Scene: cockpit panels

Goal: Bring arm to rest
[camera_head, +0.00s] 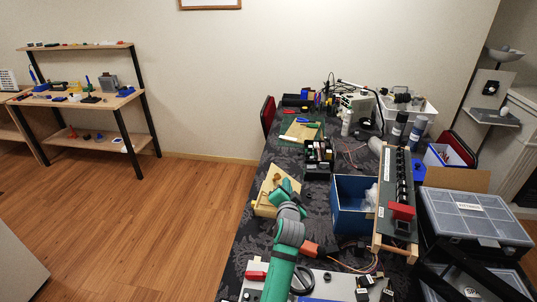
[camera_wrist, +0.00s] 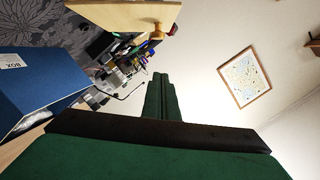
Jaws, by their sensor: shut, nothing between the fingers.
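My green arm reaches forward over the dark patterned table (camera_head: 236,262) in the head view, from the bottom middle. My gripper (camera_head: 284,186) is beside a light wooden panel (camera_head: 268,184), in front of part of it; I cannot tell whether they touch. In the wrist view my gripper (camera_wrist: 160,80) points away from the camera, its green fingers together and empty. The wooden panel (camera_wrist: 125,14) with its small knob (camera_wrist: 157,33) shows at the top of that view, apart from the fingertips.
A blue box (camera_head: 350,208) stands right of my arm, also at left in the wrist view (camera_wrist: 40,85). A tilted switch panel (camera_head: 384,215) and grey-lidded organizer (camera_head: 475,218) stand further right. Tools crowd the table's back. The wooden floor (camera_head: 175,215) at left is clear, before a shelf (camera_head: 70,97).

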